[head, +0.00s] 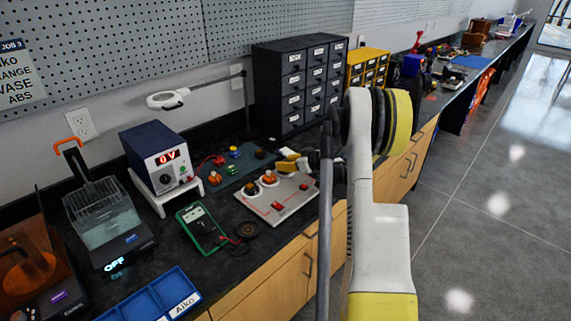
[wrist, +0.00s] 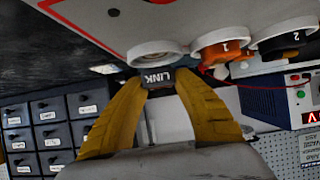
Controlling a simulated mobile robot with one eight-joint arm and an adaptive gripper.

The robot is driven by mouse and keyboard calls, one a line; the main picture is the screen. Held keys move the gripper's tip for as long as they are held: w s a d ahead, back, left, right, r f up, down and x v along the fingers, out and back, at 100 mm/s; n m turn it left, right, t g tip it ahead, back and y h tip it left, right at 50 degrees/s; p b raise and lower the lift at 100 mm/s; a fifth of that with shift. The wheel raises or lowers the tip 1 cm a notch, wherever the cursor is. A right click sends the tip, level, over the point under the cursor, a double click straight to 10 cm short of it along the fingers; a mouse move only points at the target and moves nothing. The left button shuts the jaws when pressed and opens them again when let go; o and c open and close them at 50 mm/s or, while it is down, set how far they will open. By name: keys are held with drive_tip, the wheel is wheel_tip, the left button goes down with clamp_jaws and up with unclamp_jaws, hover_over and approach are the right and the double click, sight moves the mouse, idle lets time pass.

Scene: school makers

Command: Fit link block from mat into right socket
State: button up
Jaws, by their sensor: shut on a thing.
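My gripper (wrist: 159,86) is shut on the dark link block (wrist: 158,78), whose face reads LINK. In the upside-down wrist view the block is close to the white ring of the right socket (wrist: 157,50), lined up with it; I cannot tell whether it touches or has entered. An orange block marked 1 (wrist: 222,47) and a black block marked 2 (wrist: 283,41) sit in the neighbouring sockets. In the head view my gripper (head: 284,160) is over the far right corner of the pale board (head: 262,206). The block and right socket are not clear there.
The dark mat (head: 228,182) with several coloured pieces lies behind the board. Dark drawers (head: 292,87) stand behind my arm.

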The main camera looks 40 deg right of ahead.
drive_tip(key=shift+f+b, duration=0.7)
drive_tip(key=shift+f, duration=0.2)
drive_tip(key=o, duration=0.7)
drive_tip(key=shift+r, duration=0.1)
drive_tip(key=shift+p+v, duration=1.1)
drive_tip(key=shift+v, duration=4.4)
drive_tip(key=s+a+r+g, duration=0.1)
drive_tip(key=a+r, duration=0.3)
drive_tip(key=a, duration=0.4)
drive_tip(key=a+r+g+y, duration=0.1)
drive_tip(key=a+r+g, duration=0.15)
drive_tip(key=a, duration=0.55)
drive_tip(key=s+a+r, duration=0.1)
drive_tip(key=a+r, duration=0.3)
drive_tip(key=a, duration=0.5)
drive_tip(key=shift+m+g+h, duration=0.5)
drive_tip(key=shift+g+h, duration=0.35)
drive_tip(key=shift+h, duration=0.05)
drive_tip(key=s+a, duration=0.5)
drive_tip(key=s, duration=0.1)
drive_tip(key=s+a+r, duration=0.1)
drive_tip(key=s+a, duration=1)
drive_tip(key=s, duration=0.1)
drive_tip(key=shift+s+a+r, duration=0.2)
drive_tip(key=shift+s+r, duration=0.15)
drive_tip(key=shift+r, duration=0.05)
